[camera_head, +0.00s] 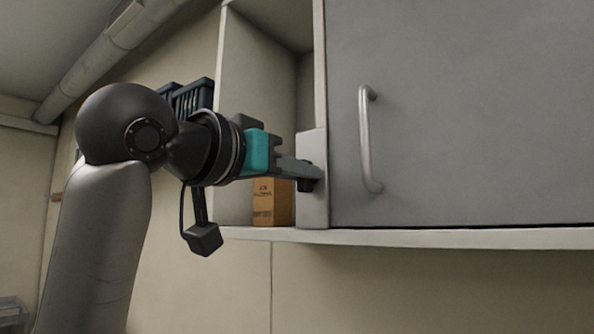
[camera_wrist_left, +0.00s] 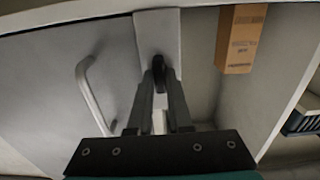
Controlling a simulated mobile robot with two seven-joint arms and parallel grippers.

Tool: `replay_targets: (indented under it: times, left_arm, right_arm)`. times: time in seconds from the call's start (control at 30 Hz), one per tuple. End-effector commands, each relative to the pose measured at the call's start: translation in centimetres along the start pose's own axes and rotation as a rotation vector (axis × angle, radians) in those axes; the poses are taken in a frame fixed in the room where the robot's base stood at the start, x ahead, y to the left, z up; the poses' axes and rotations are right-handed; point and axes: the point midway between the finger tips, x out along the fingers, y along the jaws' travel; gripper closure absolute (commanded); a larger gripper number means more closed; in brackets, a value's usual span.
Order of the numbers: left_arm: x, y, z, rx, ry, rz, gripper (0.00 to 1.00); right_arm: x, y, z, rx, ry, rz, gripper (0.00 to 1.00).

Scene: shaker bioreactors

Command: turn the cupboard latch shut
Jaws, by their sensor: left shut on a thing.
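The cupboard has a grey door (camera_head: 460,110) with a metal bar handle (camera_head: 367,140); the door looks closed. The latch is a small dark piece (camera_head: 306,184) on a light plate (camera_head: 314,212) at the door's left edge. My left gripper (camera_head: 312,171) reaches in from the left and is at the latch. In the left wrist view the fingers of the left gripper (camera_wrist_left: 160,82) are closed on the dark latch (camera_wrist_left: 158,66), in front of the plate (camera_wrist_left: 170,24). The fingers hide part of the latch, so its exact angle is hard to tell. My right gripper is not in view.
An open compartment left of the door holds a brown box (camera_head: 271,202), also seen in the wrist view (camera_wrist_left: 241,40). Dark crates (camera_head: 190,97) show behind my left wrist. The shelf's bottom edge (camera_head: 420,238) runs below the door.

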Motion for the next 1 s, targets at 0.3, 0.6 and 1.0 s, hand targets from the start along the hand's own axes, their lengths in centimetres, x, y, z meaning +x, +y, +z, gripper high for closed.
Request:
replay_targets:
  times: [0.3,0.6,1.0]
  left_arm:
    - [-0.02,0.02,-0.01,0.0,0.0,0.0,1.0]
    - [-0.02,0.02,-0.03,-0.015,0.0,0.001,1.0]
    - [-0.03,-0.07,-0.1,-0.236,0.002,0.002,1.0]
  right_arm:
    - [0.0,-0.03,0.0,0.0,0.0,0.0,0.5]
    - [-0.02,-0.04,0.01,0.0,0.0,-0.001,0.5]
    - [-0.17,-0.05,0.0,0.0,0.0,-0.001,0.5]
